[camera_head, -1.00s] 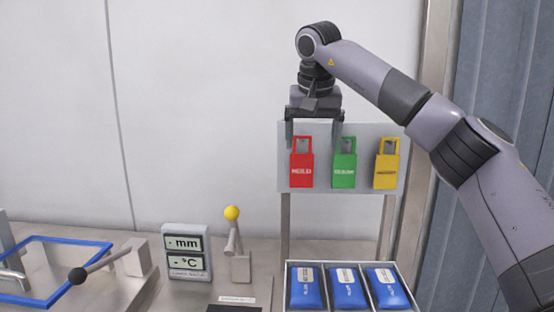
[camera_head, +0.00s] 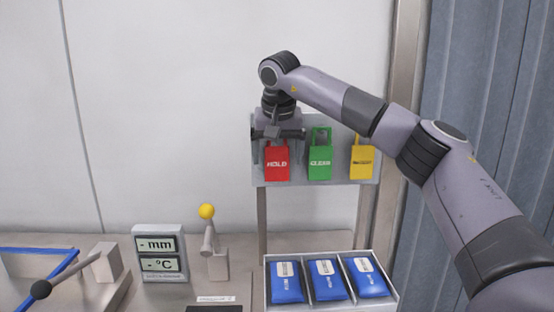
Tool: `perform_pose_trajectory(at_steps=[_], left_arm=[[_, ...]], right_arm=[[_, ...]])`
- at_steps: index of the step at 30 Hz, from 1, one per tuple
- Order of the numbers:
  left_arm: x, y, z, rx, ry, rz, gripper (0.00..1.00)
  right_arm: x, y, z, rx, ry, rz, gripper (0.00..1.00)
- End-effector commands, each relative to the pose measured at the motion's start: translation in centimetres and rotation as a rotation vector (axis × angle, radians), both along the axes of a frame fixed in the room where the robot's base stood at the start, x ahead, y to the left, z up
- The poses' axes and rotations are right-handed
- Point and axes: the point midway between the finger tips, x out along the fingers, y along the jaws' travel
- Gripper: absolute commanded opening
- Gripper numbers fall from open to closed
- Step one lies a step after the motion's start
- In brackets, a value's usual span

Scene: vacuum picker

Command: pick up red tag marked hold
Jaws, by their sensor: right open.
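The red tag marked HOLD (camera_head: 277,164) hangs at the left end of a grey board, its label facing me. My right gripper (camera_head: 278,138) is open just above the red label and covers the tag's upper loop. Its jaws spread left and right of the loop area; I cannot tell whether they touch the tag. My left gripper is not in view.
A green tag (camera_head: 320,162) and a yellow tag (camera_head: 362,162) hang to the right on the same board (camera_head: 310,183). Below is a white tray (camera_head: 267,296) with blue packets. A display with mm and °C (camera_head: 159,254) and a yellow-knobbed lever (camera_head: 207,212) stand left.

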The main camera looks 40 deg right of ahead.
Motion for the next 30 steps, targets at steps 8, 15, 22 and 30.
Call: perform_pose_trajectory(at_steps=[8, 15, 22, 30], left_arm=[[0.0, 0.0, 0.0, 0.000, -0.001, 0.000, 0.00], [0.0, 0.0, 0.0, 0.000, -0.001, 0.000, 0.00], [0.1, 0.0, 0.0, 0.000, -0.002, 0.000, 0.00], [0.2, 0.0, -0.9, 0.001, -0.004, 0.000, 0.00]], right_arm=[[0.0, 0.0, 0.0, 0.000, 0.000, 0.000, 0.34], [0.0, 0.0, 0.1, 0.000, 0.000, 0.000, 0.34], [0.0, 0.1, 0.5, -0.001, -0.001, 0.001, 0.34], [-1.1, 1.0, 1.4, -0.001, -0.001, 0.005, 0.34]])
